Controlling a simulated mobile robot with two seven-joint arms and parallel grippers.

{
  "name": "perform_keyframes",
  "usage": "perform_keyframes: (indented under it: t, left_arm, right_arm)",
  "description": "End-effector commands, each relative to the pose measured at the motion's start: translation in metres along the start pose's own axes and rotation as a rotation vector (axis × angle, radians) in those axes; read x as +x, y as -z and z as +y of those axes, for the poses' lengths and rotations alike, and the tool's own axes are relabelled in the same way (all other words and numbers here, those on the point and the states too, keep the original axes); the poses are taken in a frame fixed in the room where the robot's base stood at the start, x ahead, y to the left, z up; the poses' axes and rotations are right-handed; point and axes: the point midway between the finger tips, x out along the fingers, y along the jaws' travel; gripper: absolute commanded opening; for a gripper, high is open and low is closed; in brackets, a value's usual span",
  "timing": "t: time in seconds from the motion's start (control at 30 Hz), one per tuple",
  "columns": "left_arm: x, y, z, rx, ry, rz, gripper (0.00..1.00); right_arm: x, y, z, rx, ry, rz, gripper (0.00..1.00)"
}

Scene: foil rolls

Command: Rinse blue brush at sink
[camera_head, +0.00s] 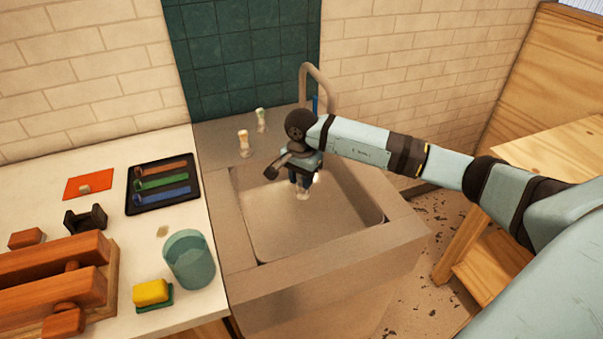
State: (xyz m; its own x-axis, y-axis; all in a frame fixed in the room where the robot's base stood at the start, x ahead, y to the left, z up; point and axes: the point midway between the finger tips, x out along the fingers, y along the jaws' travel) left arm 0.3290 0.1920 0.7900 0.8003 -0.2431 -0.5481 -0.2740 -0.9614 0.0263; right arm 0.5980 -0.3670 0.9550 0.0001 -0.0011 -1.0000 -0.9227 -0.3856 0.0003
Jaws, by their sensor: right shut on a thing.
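My right gripper (301,184) points down over the sink basin (270,225). It is shut on what appears to be the blue brush, mostly hidden by the fingers and wrist. A pale tip (302,195) shows just below the fingers, above the basin floor. A small upright blue piece (316,104) shows behind my wrist; I cannot tell whether it belongs to the brush or the tap. The curved tap (318,70) rises behind my wrist, its outlet hidden. My left gripper is out of view.
Two small pale-topped fittings (244,143) stand on the sink's back ledge. Left on the counter are a black tray (133,207) with red, green and blue strips, a teal cup (189,262), a yellow sponge (150,291) and wooden blocks. A wooden table (560,150) stands right.

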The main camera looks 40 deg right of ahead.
Motion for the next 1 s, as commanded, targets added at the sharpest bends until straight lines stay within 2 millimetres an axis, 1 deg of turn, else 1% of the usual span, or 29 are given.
perform_keyframes:
  t: [0.03, 0.33, 1.0]
  left_arm:
    - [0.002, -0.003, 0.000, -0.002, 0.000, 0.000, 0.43]
    - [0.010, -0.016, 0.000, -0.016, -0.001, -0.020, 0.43]
    - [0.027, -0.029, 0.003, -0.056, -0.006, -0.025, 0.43]
  right_arm:
    - [0.008, 0.000, 0.000, 0.000, -0.001, -0.001, 0.06]
    - [0.038, -0.001, 0.000, 0.000, 0.000, -0.002, 0.06]
    - [0.105, -0.001, 0.000, 0.000, -0.001, -0.002, 0.06]
